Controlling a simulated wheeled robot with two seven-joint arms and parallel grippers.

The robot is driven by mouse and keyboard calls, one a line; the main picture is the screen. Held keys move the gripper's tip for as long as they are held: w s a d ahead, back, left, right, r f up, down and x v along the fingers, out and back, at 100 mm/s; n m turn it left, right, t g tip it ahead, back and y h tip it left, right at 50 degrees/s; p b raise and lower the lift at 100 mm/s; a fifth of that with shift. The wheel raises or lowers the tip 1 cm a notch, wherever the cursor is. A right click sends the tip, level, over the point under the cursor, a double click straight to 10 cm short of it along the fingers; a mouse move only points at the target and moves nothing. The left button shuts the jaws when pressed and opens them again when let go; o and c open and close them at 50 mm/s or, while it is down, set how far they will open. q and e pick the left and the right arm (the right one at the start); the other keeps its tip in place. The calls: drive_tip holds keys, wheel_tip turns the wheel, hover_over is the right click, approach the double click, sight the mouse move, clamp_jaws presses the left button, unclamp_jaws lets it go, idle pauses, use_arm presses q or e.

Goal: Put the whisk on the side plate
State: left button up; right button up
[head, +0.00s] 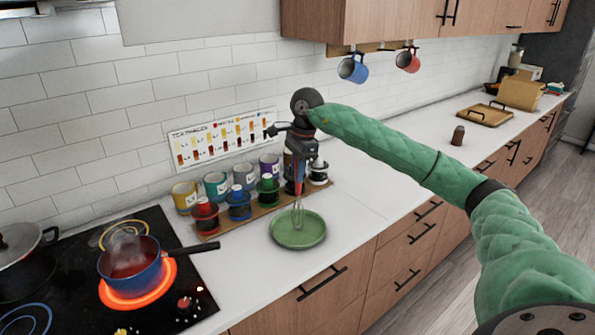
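The side plate (285,238) is a round green plate on the white counter, in front of the wooden rack. The whisk (297,213) hangs upright with its wire loops down, over the plate. Its handle runs up to my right gripper (299,158), which is shut on it. The wire end overlaps the plate in the picture; I cannot tell whether it touches. The fingertips are small and partly hidden by the wrist. My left gripper is not in view.
A wooden rack (224,228) with colourful tins and small jars stands just behind the plate. At the left a blue saucepan (130,268) sits on a glowing burner of the black hob (60,270). The counter right of the plate is clear up to a small brown jar (457,136).

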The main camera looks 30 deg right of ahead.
drive_tip(key=o, duration=0.4)
drive_tip(key=shift+o, duration=0.2)
drive_tip(key=shift+r, duration=0.25)
use_arm(q)
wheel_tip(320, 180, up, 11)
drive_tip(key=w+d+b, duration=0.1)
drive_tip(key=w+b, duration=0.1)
drive_tip(key=b, duration=0.1)
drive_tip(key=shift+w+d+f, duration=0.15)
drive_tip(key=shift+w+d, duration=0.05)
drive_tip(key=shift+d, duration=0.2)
use_arm(e)
wheel_tip(320, 180, up, 12)
drive_tip(key=d, duration=0.1)
drive_tip(key=shift+d+f, duration=0.15)
drive_tip(key=shift+d, duration=0.2)
drive_tip(key=shift+s, duration=0.1)
